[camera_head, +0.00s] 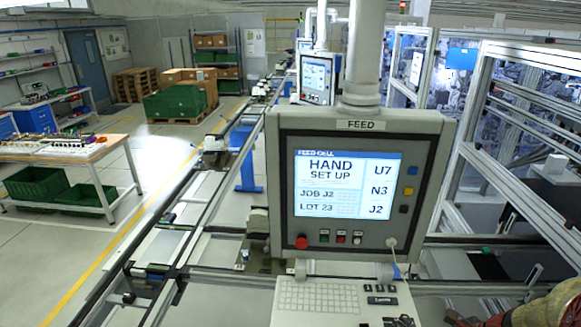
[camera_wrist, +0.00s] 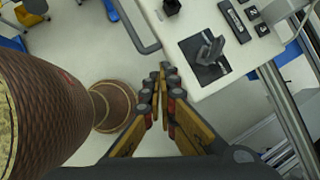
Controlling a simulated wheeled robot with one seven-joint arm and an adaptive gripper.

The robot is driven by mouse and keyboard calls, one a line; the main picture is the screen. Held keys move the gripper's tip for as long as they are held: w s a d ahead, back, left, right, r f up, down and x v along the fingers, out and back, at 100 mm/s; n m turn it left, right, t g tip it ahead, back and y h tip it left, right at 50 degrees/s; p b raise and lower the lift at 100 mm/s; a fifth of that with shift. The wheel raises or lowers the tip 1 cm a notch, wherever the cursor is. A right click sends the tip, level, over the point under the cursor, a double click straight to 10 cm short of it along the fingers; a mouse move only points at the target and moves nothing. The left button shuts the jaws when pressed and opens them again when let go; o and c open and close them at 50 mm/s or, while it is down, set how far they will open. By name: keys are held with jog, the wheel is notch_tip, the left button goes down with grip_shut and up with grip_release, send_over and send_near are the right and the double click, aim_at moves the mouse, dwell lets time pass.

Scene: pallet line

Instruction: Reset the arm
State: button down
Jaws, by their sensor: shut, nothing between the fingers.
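My gripper (camera_wrist: 163,72) shows in the wrist view, with its yellow and dark fingers together and nothing between them. Its tips point towards the top of the picture, over the pale floor and left of a pale console shelf (camera_wrist: 183,20). The fingers look apart from the shelf; the height between them is hard to judge. In the head view, part of my arm (camera_head: 545,308) shows at the bottom right corner. The gripper's fingertips are not clear there.
A grey FEED console (camera_head: 435,140) with a lit screen (camera_head: 345,185) reading "HAND SET UP" stands ahead. Its keyboard shelf (camera_head: 318,300) juts out below. A dark lever switch (camera_wrist: 207,52) sits on the shelf. Rails run left; a framed enclosure (camera_head: 462,170) stands right.

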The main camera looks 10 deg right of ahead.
jog(key=s+a+f+n+h+b, duration=0.1)
jog(key=s+a+f+n+b, duration=0.1)
jog(key=a+n+b, duration=0.5)
jog(key=s+a+f+n+h+b, duration=0.2)
jog(key=a+f+n+b, duration=0.1)
jog(key=a+n+b, duration=0.4)
jog(key=s+a+f+n+h+b, duration=0.1)
jog(key=s+a+f+n+b, duration=0.1)
jog(key=a+n+b, duration=0.5)
jog(key=n+b, duration=0.4)
jog(key=b, duration=0.3)
jog(key=shift+s+a+f+n+t, duration=0.2)
jog(key=shift+s+f+n+t, duration=0.1)
jog(key=shift+f, duration=0.05)
